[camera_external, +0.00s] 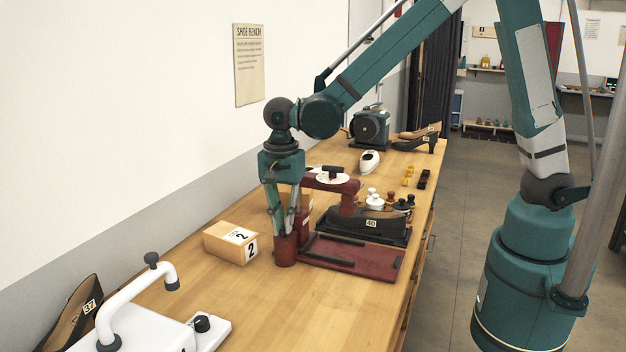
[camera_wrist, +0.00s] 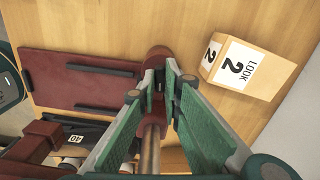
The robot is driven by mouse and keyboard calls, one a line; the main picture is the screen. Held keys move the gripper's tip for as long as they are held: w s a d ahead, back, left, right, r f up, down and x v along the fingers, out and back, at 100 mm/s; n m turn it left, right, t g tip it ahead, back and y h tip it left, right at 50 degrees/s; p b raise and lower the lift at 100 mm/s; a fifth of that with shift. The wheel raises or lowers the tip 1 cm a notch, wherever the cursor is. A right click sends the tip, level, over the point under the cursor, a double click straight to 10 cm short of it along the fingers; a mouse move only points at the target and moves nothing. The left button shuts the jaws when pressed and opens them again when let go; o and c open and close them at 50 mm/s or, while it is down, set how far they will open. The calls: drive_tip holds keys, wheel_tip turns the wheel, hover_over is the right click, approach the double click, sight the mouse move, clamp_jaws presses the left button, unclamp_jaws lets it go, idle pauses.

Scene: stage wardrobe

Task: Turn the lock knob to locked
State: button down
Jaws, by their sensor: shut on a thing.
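My gripper (camera_external: 286,232) points down at a dark red upright part (camera_external: 285,252) at the press's left end. In the wrist view, my gripper (camera_wrist: 158,82) is shut with its fingertips on this dark red part (camera_wrist: 156,56), beside a metal rod (camera_wrist: 151,150). The fingers hide most of what they hold; I cannot tell whether it is the lock knob or read its setting.
A box marked 2 (camera_external: 231,242) stands left of my gripper; it also shows in the wrist view (camera_wrist: 253,67). A white device with a black knob (camera_external: 202,324) is at front left. Shoes, small bottles and a dark machine (camera_external: 369,128) stand farther back. Bare wood lies in front.

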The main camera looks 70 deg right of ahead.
sight(284, 227)
idle(0.4)
drive_tip(key=c, duration=2.5)
unclamp_jaws()
drive_tip(key=shift+r, duration=0.15)
wheel_tip(284, 227, up, 12)
